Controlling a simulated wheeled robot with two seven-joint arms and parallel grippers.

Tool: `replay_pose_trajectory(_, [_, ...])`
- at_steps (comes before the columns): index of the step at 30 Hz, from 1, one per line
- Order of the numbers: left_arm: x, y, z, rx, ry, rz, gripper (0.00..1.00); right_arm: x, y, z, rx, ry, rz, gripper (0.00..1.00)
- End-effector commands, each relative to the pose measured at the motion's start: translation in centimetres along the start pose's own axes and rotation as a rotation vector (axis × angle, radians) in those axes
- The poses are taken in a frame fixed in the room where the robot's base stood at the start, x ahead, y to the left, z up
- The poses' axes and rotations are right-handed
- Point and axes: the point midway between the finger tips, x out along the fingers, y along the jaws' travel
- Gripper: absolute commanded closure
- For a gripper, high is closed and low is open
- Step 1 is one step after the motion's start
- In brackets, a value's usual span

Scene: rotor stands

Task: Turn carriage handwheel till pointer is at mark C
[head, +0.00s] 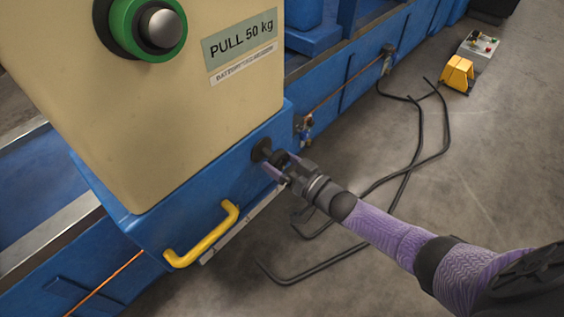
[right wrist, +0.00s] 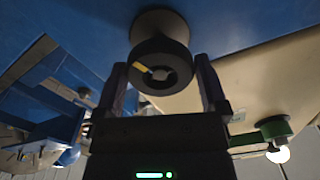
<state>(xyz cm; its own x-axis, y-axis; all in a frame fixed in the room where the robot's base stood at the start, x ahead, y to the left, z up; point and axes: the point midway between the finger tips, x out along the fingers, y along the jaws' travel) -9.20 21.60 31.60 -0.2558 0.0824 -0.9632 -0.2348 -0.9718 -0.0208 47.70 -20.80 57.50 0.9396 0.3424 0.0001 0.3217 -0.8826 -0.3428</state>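The handwheel is a small black round knob on the side of the blue carriage (head: 225,165). In the right wrist view the handwheel (right wrist: 160,58) shows face-on, with a yellow mark on its left and a pale hub. My right gripper (head: 279,164) is at the handwheel. In the right wrist view its two fingers (right wrist: 161,82) stand on either side of the handwheel, very close to its rim. I cannot tell whether they touch it. The pointer and mark C are not visible in either view. My left gripper is not in view.
A cream box (head: 170,110) with a green-ringed button (head: 147,28) sits on the carriage. A yellow handle (head: 203,236) juts out below. Black cables (head: 420,130) lie on the floor, leading toward a yellow pedal (head: 457,74). Open grey floor lies at the right.

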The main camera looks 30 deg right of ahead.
Motion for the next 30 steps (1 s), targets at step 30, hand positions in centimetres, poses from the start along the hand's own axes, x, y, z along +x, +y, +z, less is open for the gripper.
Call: replay_pose_trajectory(30, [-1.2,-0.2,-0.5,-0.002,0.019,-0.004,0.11,-3.5,0.0,0.0,-0.463,0.001,0.002,0.0])
